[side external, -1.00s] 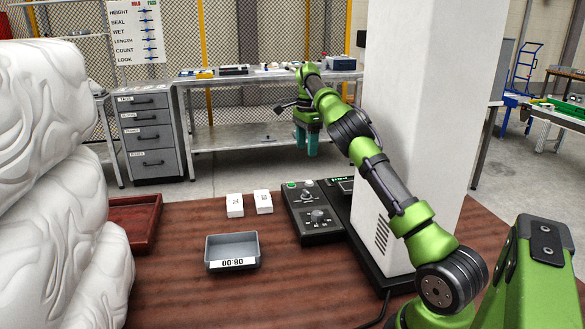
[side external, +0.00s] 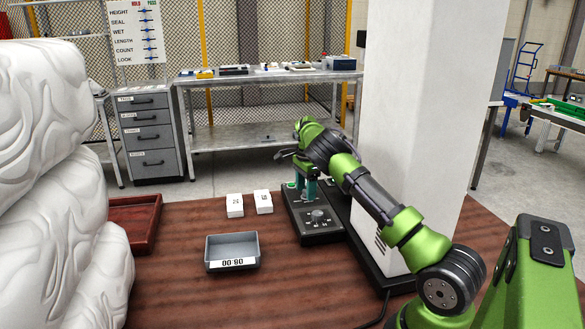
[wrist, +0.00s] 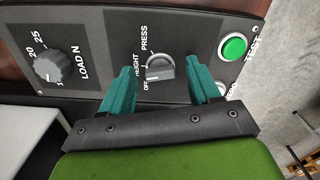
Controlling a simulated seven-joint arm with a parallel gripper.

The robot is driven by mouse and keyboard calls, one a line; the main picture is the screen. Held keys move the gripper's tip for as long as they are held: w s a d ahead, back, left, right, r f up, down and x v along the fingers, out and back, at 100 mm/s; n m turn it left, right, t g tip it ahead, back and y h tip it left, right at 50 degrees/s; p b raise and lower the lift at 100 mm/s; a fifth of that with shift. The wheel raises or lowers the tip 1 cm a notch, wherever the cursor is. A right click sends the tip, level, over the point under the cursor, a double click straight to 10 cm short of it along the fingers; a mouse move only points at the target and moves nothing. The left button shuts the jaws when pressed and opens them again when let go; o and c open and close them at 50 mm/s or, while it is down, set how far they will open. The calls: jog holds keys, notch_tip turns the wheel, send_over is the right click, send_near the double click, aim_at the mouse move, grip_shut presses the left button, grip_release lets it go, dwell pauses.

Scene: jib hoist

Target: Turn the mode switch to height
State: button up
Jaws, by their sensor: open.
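The mode switch (wrist: 160,68) is a grey knob on the dark control panel (side external: 318,235), with OFF, HEIGHT and PRESS printed around it. Its grip bar lies roughly crosswise in the wrist view; I cannot tell surely which label it points to. My gripper (wrist: 160,73) is open, with one teal finger on each side of the knob and gaps to it. In the side view my gripper (side external: 305,190) points down over the far part of the panel and hides the switch.
On the panel are a LOAD N dial (wrist: 48,66) and a green TEST button (wrist: 233,47). Left of the panel are two white blocks (side external: 235,205) (side external: 263,202) and a grey tray (side external: 232,252). A white column (side external: 425,130) stands close to the right.

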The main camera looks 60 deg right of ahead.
jog(key=c, duration=1)
jog(key=shift+m, duration=1.5)
jog(key=shift+c, duration=0.2)
jog(key=o, duration=1)
jog(key=shift+o, duration=0.2)
jog(key=shift+r, duration=0.1)
notch_tip(320, 180, up, 17)
